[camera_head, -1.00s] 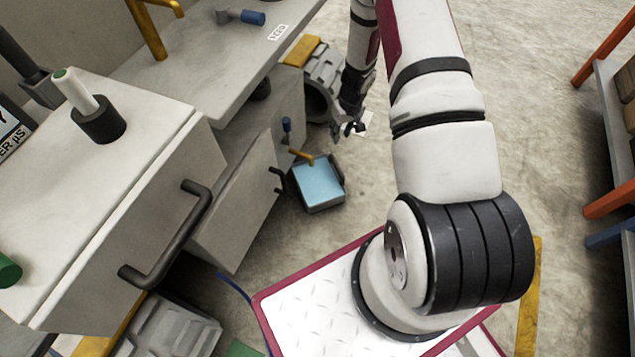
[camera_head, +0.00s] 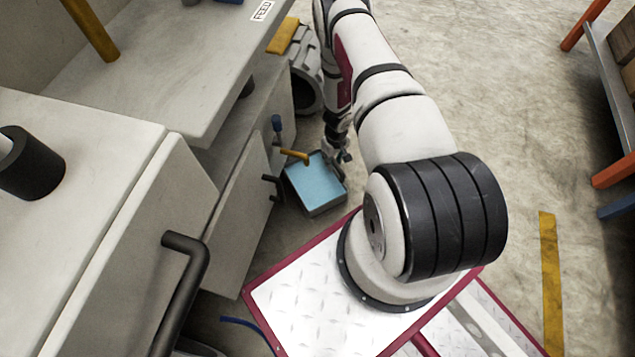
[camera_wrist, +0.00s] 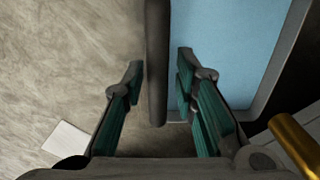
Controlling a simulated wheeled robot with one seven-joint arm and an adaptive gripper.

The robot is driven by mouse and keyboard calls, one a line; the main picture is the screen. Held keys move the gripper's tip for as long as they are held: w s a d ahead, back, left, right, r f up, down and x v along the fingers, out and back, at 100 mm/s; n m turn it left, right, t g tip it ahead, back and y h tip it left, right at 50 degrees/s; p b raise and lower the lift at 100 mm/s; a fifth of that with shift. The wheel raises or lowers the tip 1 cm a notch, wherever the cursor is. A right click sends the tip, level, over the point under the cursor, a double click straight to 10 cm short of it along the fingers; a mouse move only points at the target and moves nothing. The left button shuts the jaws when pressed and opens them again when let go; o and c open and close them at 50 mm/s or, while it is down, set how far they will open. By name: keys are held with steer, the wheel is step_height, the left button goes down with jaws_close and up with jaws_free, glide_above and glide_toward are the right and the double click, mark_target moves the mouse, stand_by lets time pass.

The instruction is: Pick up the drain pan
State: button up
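The drain pan (camera_head: 327,206) is a low grey tray with a light-blue inside, on the floor beside the cabinet. In the wrist view its grey rim (camera_wrist: 283,62) and blue inside fill the upper right. A dark bar (camera_wrist: 157,60), which looks like the pan's handle, runs along its left side. My gripper (camera_wrist: 159,66) is open, its green-padded fingers on either side of this bar. I cannot tell whether either finger touches it. In the head view my gripper (camera_head: 340,158) is low at the pan's far right side, partly hidden by my arm.
A yellow tap or lever (camera_head: 295,155) reaches over the pan's back left. The cabinet door with a dark handle (camera_head: 268,188) is close on the left. A grey machine part (camera_head: 306,75) stands behind. Open floor (camera_head: 470,110) lies to the right.

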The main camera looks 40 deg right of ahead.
steer(key=shift+w+d+f+b, duration=0.15)
steer(key=shift+f+b, duration=0.8)
steer(key=shift+f, duration=0.6)
steer(key=shift+w+d+f+b, duration=0.1)
steer(key=shift+f+b, duration=0.8)
steer(key=shift+f, duration=0.6)
jaws_close()
